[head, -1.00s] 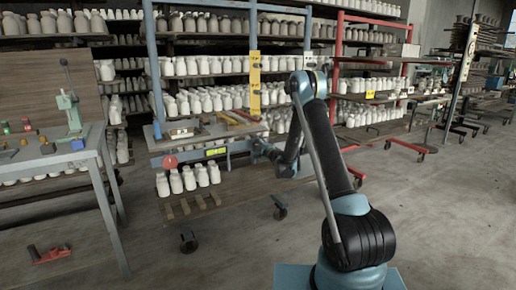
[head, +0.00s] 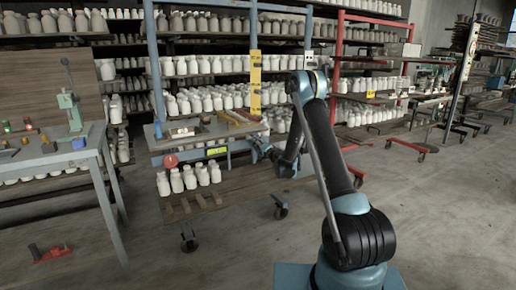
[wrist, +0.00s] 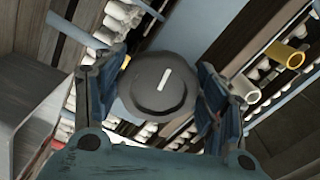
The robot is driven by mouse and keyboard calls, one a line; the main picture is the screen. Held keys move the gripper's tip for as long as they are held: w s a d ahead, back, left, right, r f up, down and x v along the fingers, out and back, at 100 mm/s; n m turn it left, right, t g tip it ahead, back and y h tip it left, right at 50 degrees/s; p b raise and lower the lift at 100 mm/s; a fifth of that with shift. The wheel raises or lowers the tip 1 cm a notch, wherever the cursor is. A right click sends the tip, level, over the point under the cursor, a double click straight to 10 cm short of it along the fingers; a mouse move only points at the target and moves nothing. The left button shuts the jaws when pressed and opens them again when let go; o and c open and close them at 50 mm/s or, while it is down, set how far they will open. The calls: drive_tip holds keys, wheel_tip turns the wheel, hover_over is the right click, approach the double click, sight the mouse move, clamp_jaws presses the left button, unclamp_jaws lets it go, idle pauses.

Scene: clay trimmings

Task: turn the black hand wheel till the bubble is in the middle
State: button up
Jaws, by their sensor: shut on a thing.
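The black hand wheel (wrist: 158,84) is a round dark knob with a white line mark, seen face-on in the wrist view. The line leans slightly right of upright in that picture. My gripper (wrist: 160,90) is shut on the wheel, one finger on its left side and one on its right. In the head view my gripper (head: 264,149) is at the right end of the blue rack's bench, and the wheel is too small there to make out. A small yellow-green strip (head: 216,151) is on the bench's front edge. I cannot see a bubble in either view.
The blue rack (head: 157,75) has a small bench with tools, a red round part (head: 170,160) and a yellow upright plate (head: 255,85). Shelves of pale bottles stand behind. A grey table (head: 60,155) is at left.

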drive_tip(key=o, duration=1.1)
drive_tip(key=shift+f, duration=0.1)
drive_tip(key=shift+c, duration=0.2)
drive_tip(key=v, duration=1.1)
drive_tip(key=shift+s+d, duration=0.25)
drive_tip(key=shift+d, duration=0.05)
